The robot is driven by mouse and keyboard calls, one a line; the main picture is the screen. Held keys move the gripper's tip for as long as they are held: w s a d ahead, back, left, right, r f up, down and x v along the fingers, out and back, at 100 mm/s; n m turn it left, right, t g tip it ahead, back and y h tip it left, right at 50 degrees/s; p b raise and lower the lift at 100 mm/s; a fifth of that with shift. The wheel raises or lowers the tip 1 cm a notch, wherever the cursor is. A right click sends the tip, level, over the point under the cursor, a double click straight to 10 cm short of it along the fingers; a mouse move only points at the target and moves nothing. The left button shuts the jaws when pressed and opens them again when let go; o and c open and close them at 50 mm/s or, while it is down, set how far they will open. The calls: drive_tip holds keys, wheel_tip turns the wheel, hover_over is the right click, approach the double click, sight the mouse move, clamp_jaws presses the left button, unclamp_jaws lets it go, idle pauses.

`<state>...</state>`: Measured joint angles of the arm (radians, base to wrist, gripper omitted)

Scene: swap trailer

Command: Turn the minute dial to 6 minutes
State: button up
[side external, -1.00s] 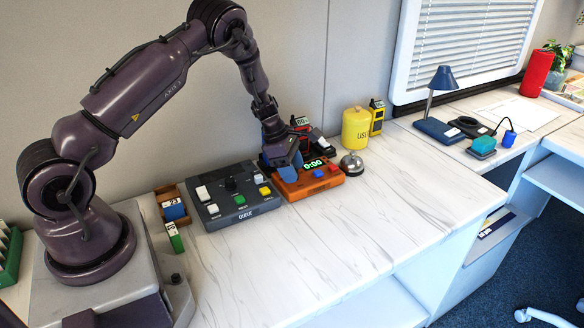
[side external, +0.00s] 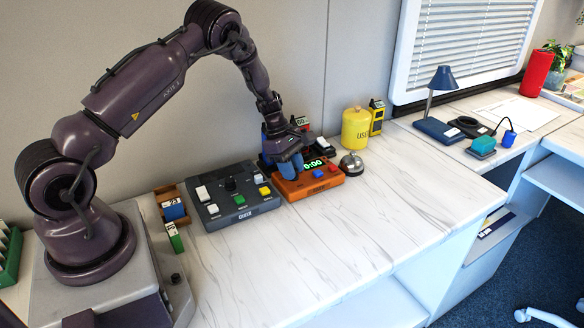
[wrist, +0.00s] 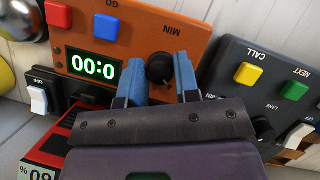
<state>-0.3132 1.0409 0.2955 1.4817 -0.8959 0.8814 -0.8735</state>
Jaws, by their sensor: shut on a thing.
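The orange timer box (side external: 318,182) sits on the white marbled counter, with blue and red buttons and a lit display (wrist: 94,66). The display reads 0:00 as far as I can see; it appears upside down in the wrist view. The black minute dial (wrist: 159,68), beside the MIN label, sits between the two blue fingers of my gripper (wrist: 167,72). The gripper is shut on the dial. In the side view my gripper (side external: 289,163) hides the dial and covers the box's left part.
A dark grey queue panel (side external: 233,208) with a knob and coloured buttons stands close left of the timer. A bell (side external: 351,164) is close on its right, with a yellow canister (side external: 355,130) behind. The front counter is clear.

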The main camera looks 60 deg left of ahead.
drive_tip(key=m+g, duration=0.1)
drive_tip(key=m, duration=0.1)
drive_tip(key=m+g, duration=0.1)
drive_tip(key=m, duration=0.2)
drive_tip(key=shift+m+h, duration=0.3)
drive_tip(key=shift+w+m+g, duration=0.1)
drive_tip(key=shift+m+g, duration=0.7)
drive_tip(key=shift+m, duration=1.3)
drive_tip(key=o, duration=0.9)
drive_tip(key=shift+c, duration=0.2)
drive_tip(key=v, duration=1.3)
drive_tip(key=shift+d, duration=0.25)
drive_tip(key=shift+w, duration=0.1)
